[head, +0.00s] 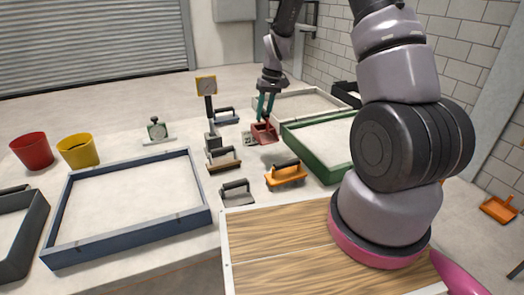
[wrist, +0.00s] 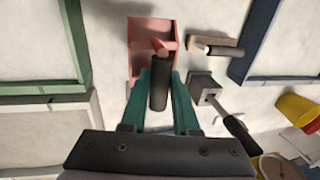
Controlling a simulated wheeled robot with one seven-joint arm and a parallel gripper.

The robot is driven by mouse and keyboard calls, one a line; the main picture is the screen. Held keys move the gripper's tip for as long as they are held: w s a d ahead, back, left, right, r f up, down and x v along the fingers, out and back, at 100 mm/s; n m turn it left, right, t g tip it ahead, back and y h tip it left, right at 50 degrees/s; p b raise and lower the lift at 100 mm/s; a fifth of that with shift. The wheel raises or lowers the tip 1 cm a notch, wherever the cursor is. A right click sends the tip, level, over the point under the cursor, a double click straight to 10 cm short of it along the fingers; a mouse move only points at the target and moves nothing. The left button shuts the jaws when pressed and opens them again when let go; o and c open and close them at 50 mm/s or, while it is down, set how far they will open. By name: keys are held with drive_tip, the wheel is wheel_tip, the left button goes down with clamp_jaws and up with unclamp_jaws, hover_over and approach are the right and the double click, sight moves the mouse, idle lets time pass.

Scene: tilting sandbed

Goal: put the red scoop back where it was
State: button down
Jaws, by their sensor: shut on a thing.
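The red scoop (head: 265,133) is at the far side of the white table, beside the left corner of the green frame (head: 325,165). It also shows in the wrist view (wrist: 141,32), with its pan at the top and its black handle pointing toward me. My gripper (head: 266,106) has teal fingers pointing down at the scoop. In the wrist view the fingers of my gripper (wrist: 161,82) are shut on the black handle (wrist: 158,90). I cannot tell whether the scoop rests on the table or hangs just above it.
A blue frame (head: 205,190), a yellow bucket (head: 78,150) and a red bucket (head: 32,150) are at left.

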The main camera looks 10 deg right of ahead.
sight(264, 135)
drive_tip(key=x, duration=0.3)
drive_tip(key=d+x, duration=0.1)
drive_tip(key=x, duration=0.2)
drive_tip(key=d+x, duration=0.1)
drive_tip(key=x, duration=0.2)
drive_tip(key=shift+w+f, duration=0.25)
drive_tip(key=shift+f, duration=0.25)
drive_tip(key=c, duration=0.7)
unclamp_jaws()
drive_tip(key=shift+f, duration=0.15)
drive_tip(key=shift+o, duration=0.2)
